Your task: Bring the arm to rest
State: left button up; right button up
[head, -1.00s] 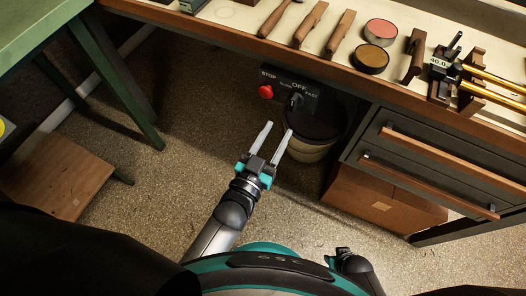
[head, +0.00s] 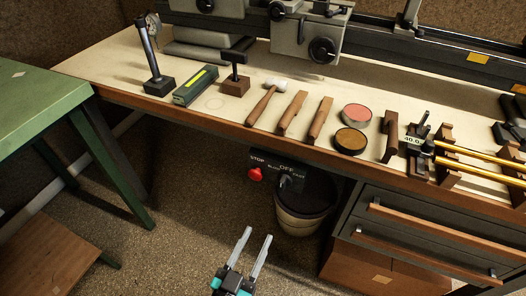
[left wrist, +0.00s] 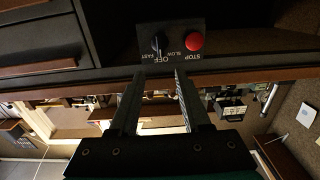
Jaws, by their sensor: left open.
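My left gripper (head: 256,249) is at the bottom middle of the head view, in front of the workbench and below its top. Its two fingers are apart, with nothing between them. In the left wrist view the open fingers (left wrist: 155,82) point toward the control panel (left wrist: 170,42) with the red stop button (left wrist: 194,42) and the dark knob (left wrist: 160,43). The gripper looks apart from the panel. My right gripper is out of view.
The workbench (head: 110,70) carries a wooden mallet (head: 262,104), two round tins, brass tubes (head: 480,168) and a lathe (head: 325,45). Below are a bucket (head: 300,222), drawers (head: 420,225) and a cardboard box (head: 365,272). A green table (head: 40,105) stands left. Floor between is clear.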

pick_arm(q)
jog(key=s+a+f+g+y+p, duration=0.1)
jog(key=s+a+f+g+y, duration=0.2)
jog(key=f, duration=0.8)
jog(key=s+a+f+g, duration=0.4)
jog(key=a+f+g, duration=0.1)
jog(key=f, duration=0.5)
jog(key=s+a+f+n+g+y+p, duration=0.1)
jog(key=s+a+f+g+y, duration=0.2)
jog(key=s+a+f+g, duration=0.3)
jog(key=s+a+f, duration=0.4)
jog(key=s, duration=0.4)
jog(key=shift+a+g, duration=0.35)
jog(key=shift+g, duration=0.05)
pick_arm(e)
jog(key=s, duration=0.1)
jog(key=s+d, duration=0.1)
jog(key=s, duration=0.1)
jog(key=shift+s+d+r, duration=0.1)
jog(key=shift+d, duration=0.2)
pick_arm(q)
jog(key=shift+f, duration=0.1)
